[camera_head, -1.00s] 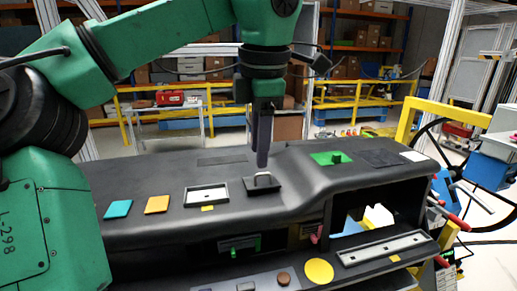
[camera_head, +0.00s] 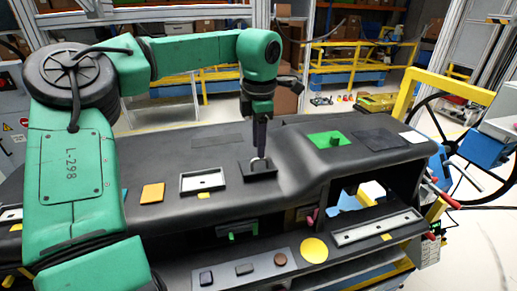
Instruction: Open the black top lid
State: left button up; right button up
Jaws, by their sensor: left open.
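The black top lid (camera_head: 258,172) is a small dark plate with a raised handle, on top of the dark dashboard (camera_head: 225,205), left of the raised hump. It looks closed. My left gripper (camera_head: 259,154) points straight down over the lid, with its dark fingertips at the handle. The gripper is open; the fingers hide most of the handle, and I cannot tell whether they touch it. My right gripper is not in view.
Left of the lid are a white-framed recess (camera_head: 203,181) and an orange square (camera_head: 152,193). A green lid with a knob (camera_head: 330,141) is on the right hump. An open compartment (camera_head: 355,193) is below it.

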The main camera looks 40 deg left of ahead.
aim_at(258, 160)
pick_arm(q)
jog(key=f, duration=0.1)
jog(key=w+a+f, duration=0.1)
jog(key=f, duration=0.1)
jog(key=shift+w+a+f+p, duration=0.3)
jog(key=shift+f, duration=0.35)
jog(key=shift+s+d+r, duration=0.25)
jog(key=shift+s+d, duration=0.1)
jog(key=shift+c, duration=1.2)
grip_shut()
jog(key=shift+w+a, duration=0.2)
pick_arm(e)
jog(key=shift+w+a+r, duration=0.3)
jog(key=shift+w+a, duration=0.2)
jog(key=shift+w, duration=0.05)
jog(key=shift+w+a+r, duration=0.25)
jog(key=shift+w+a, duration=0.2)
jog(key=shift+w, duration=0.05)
pick_arm(q)
jog(key=shift+s+d, duration=0.1)
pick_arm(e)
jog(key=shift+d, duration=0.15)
